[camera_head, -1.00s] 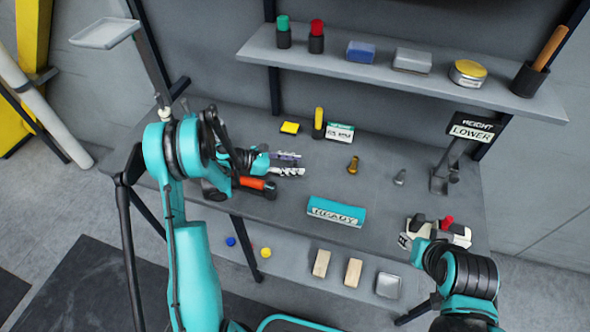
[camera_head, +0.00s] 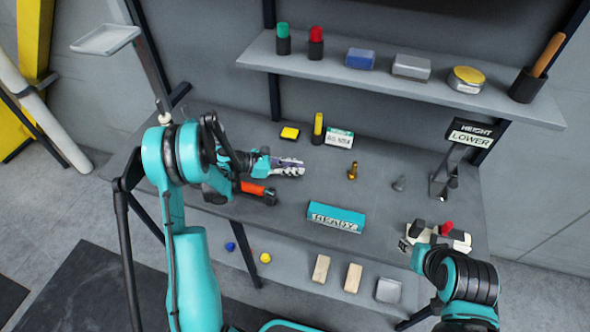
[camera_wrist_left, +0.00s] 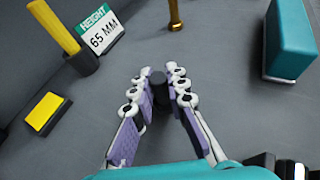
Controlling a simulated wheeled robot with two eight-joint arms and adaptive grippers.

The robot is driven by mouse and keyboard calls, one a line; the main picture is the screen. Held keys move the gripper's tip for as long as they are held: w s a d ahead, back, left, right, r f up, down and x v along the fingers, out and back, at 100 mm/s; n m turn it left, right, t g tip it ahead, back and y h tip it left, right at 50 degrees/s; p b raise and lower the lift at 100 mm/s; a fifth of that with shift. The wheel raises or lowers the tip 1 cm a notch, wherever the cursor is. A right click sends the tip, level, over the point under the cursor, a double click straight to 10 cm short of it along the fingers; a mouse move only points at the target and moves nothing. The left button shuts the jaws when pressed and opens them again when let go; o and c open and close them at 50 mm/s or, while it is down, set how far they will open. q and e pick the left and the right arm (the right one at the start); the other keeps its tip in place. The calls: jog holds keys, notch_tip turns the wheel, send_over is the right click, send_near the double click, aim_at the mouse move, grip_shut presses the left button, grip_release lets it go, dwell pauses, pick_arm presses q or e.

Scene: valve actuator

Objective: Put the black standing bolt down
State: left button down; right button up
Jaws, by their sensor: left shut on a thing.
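The black bolt (camera_wrist_left: 158,84) is between the fingertips of my left gripper (camera_wrist_left: 158,90) in the left wrist view, its dark round head towards the camera. The gripper is shut on it. In the head view my left gripper (camera_head: 290,168) is over the left half of the grey workbench (camera_head: 270,130); the bolt cannot be made out there. Whether the bolt's foot touches the bench is hidden. My right gripper (camera_head: 432,240) is low at the bench's right front, and its fingers are not clear.
A brass bolt (camera_head: 352,172) and a grey bolt (camera_head: 399,184) stand right of the left gripper. A teal READY block (camera_head: 336,217) is in front. A yellow block (camera_head: 290,133), yellow-topped holder (camera_head: 318,128) and 65 MM sign (camera_head: 339,138) are behind. An orange-handled tool (camera_head: 258,189) lies near.

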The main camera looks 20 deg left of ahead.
pick_arm(q)
jog(key=r, duration=0.1)
jog(key=r+p, duration=0.1)
jog(key=r, duration=0.1)
jog(key=shift+s+d+r, duration=0.1)
jog(key=shift+d+r, duration=0.1)
jog(key=shift+d, duration=0.15)
jog(key=s+d+r+p, duration=0.1)
jog(key=s+d+r, duration=0.2)
jog(key=d+r, duration=0.3)
jog(key=shift+d, duration=2.25)
